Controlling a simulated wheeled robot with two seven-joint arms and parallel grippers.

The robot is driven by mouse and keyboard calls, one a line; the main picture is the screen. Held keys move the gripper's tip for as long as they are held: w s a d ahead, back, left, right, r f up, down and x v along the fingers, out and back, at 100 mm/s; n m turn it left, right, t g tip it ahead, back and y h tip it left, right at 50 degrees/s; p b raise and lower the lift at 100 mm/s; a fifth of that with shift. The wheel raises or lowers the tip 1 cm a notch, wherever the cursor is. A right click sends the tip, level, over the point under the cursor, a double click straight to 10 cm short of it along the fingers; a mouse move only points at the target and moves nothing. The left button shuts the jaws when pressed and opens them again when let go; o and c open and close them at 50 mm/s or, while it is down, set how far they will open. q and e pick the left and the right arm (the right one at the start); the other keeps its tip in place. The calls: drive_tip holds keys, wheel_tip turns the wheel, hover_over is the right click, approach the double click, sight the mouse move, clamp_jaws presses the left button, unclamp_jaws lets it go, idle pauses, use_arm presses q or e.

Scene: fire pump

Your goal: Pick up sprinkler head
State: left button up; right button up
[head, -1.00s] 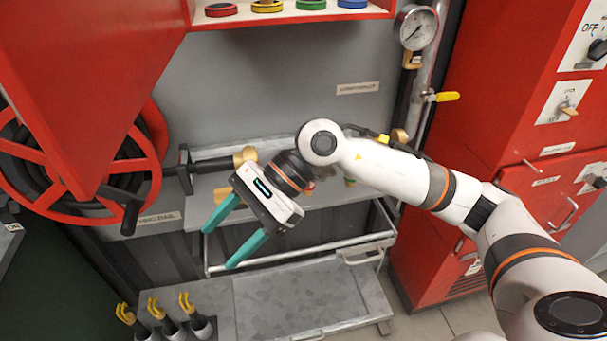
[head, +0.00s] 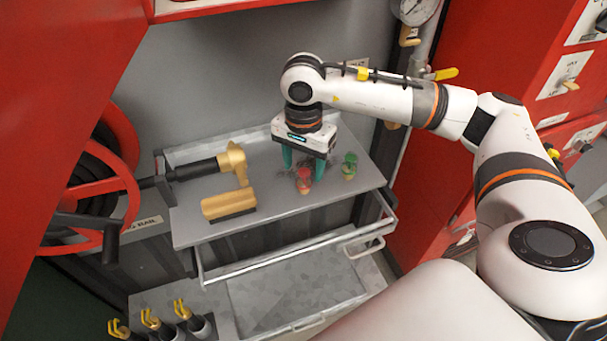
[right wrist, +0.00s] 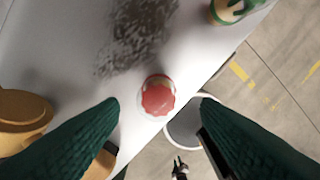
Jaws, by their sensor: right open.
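A small red-topped sprinkler head (head: 303,180) with a brass body stands on the grey shelf, near its front edge. A similar green-topped one (head: 348,166) stands to its right. My right gripper (head: 304,164) points down just above and behind the red-topped one, open and empty. In the right wrist view the red cap (right wrist: 158,96) lies between the open green fingertips (right wrist: 157,104), with gaps on both sides. The green-topped one shows at the top right (right wrist: 228,11), outside the fingers. My left gripper is out of view.
On the shelf (head: 275,203) to the left are a brass-ended nozzle (head: 234,162) and a yellow block with a dark underside (head: 228,203). An open drawer frame (head: 290,258) lies below. A red hose reel (head: 105,185) is at left, red cabinets (head: 500,60) at right.

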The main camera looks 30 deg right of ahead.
sight(304, 170)
drive_tip(key=f+p, duration=0.1)
drive_tip(key=f, duration=0.1)
drive_tip(key=f+p, duration=0.1)
drive_tip(key=f, duration=0.1)
drive_tip(key=shift+w+d+f, duration=0.1)
drive_tip(key=shift+d+f, duration=0.05)
drive_tip(key=shift+d, duration=0.05)
drive_tip(key=shift+f, duration=0.45)
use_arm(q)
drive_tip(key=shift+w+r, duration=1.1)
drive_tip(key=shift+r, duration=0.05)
use_arm(e)
drive_tip(key=c, duration=1.1)
